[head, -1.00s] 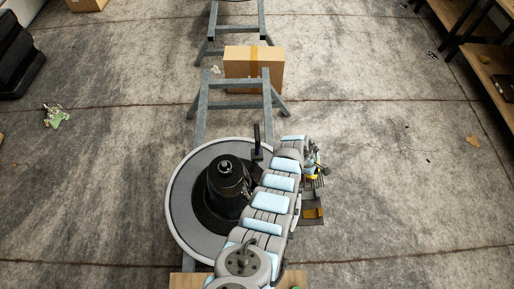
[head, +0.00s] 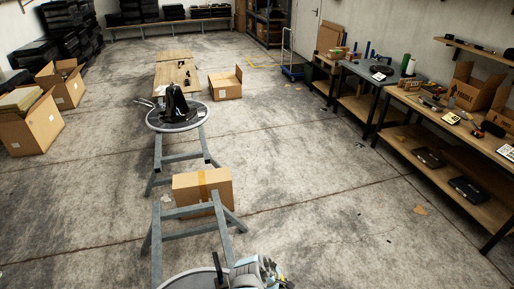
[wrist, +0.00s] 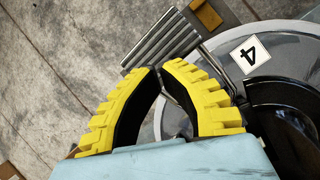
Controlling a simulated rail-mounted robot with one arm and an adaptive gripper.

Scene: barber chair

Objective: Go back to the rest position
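My gripper (wrist: 160,68) shows in the wrist view with two yellow, ridged fingers. Their tips come together and nothing shows held between them. Beyond the fingers lies a metal footrest with parallel bars (wrist: 163,40). In the head view only part of my arm shows at the bottom edge, over the near round plate (head: 185,280); my gripper cannot be made out there.
A farther round plate (head: 160,122) carries a black part (head: 176,103). Workbenches (head: 430,102) line the right; open boxes (head: 30,125) stand left.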

